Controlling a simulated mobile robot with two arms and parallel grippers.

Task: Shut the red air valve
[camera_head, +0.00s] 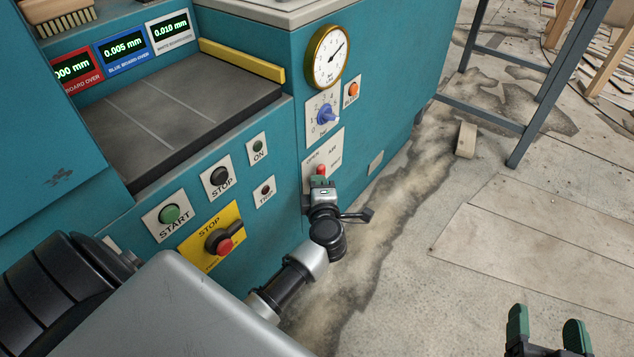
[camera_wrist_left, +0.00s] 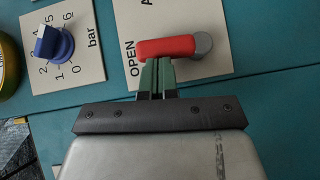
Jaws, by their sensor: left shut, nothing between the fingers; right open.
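The red air valve lever (camera_head: 320,170) sits on a white label plate on the teal machine front. In the left wrist view the red lever (camera_wrist_left: 165,47) lies almost level, its free end toward the word OPEN and its round grey pivot (camera_wrist_left: 203,43) at the right. My left gripper (camera_head: 322,184) is at the valve, partly covering it in the head view. In the wrist view its green fingers (camera_wrist_left: 157,66) are shut together, empty, with their tips at the lever's lower edge; I cannot tell whether they touch. My right gripper (camera_head: 547,325) is open and empty at the lower right, away from the machine.
A blue pressure knob (camera_head: 326,114) and a brass-rimmed gauge (camera_head: 331,57) are above the valve. A yellow plate with a red stop knob (camera_head: 221,241) and the green START button (camera_head: 169,214) are to its left. A metal-legged stand (camera_head: 559,80) is at the upper right; floor between is mostly clear.

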